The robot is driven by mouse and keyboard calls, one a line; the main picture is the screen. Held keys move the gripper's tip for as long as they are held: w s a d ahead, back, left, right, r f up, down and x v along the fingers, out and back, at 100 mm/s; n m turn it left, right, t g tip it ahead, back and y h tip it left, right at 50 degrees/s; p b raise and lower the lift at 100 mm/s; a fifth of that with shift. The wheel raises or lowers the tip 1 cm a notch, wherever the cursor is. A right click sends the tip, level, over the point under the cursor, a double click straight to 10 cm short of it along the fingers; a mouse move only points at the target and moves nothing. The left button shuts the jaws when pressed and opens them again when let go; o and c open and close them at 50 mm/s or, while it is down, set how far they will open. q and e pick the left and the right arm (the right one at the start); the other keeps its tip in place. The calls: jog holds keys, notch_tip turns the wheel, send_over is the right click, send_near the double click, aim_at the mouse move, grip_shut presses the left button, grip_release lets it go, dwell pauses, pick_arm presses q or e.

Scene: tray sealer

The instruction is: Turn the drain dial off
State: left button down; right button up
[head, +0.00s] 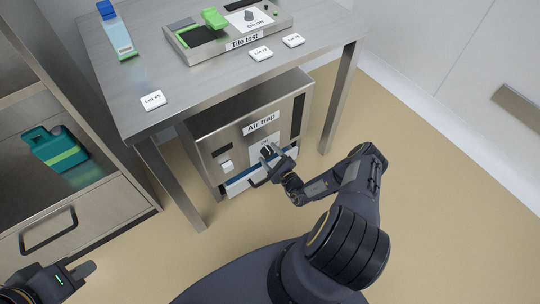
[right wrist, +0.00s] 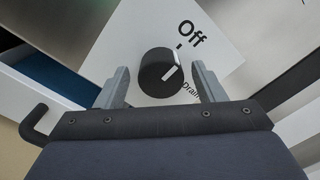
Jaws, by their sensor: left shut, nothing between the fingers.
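The drain dial (right wrist: 160,72) is a round black knob with a white pointer mark, on a white plate (right wrist: 215,55) printed "Off" and a partly hidden "Drain". The pointer slants to the upper right; I cannot tell whether it lines up with the tick under "Off". My right gripper (right wrist: 162,82) is open, its fingers on either side of the dial with gaps visible. In the head view my right gripper (head: 270,152) is at the front of the Air trap box (head: 215,128) and hides most of the dial. My left gripper (head: 82,270) is shut and empty at the lower left.
Below the dial, a drawer with a blue inside (head: 240,183) stands partly open, its dark handle near my right gripper. A steel table (head: 130,75) above carries the Tile test unit (head: 215,45). Floor at right is clear.

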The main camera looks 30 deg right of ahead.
jog(key=s+p, duration=0.1)
jog(key=s, duration=0.6)
jog(key=shift+s+d+p, duration=0.25)
jog(key=shift+s+p, duration=0.15)
